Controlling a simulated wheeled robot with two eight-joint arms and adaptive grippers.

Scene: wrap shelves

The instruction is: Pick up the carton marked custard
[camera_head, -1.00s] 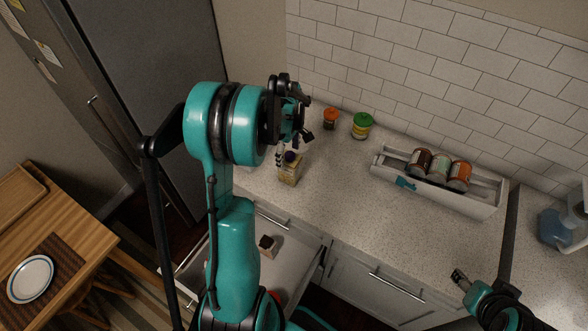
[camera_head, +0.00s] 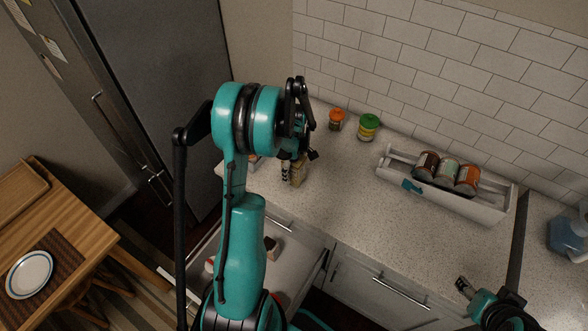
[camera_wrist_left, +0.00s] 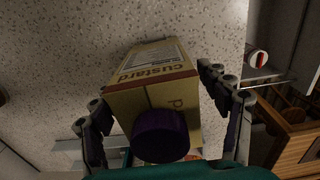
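The carton marked custard (camera_wrist_left: 152,68) is a yellowish box with a brown band, a pale label and a dark purple cap. It stands on the counter in the head view (camera_head: 299,174), partly hidden by my left gripper (camera_head: 300,162). In the left wrist view my left gripper (camera_wrist_left: 152,86) has one finger on each side of the carton. The fingers are spread and close to its sides; I cannot tell whether they touch it. My right gripper (camera_head: 465,287) is at the lower right in the head view, away from the carton; its opening is unclear.
On the counter (camera_head: 345,200) stand an orange-lidded jar (camera_head: 336,120) and a green-lidded jar (camera_head: 368,127) behind the carton. A grey caddy (camera_head: 470,203) with several cans is to the right. An open drawer (camera_head: 290,250) lies below the counter's front edge.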

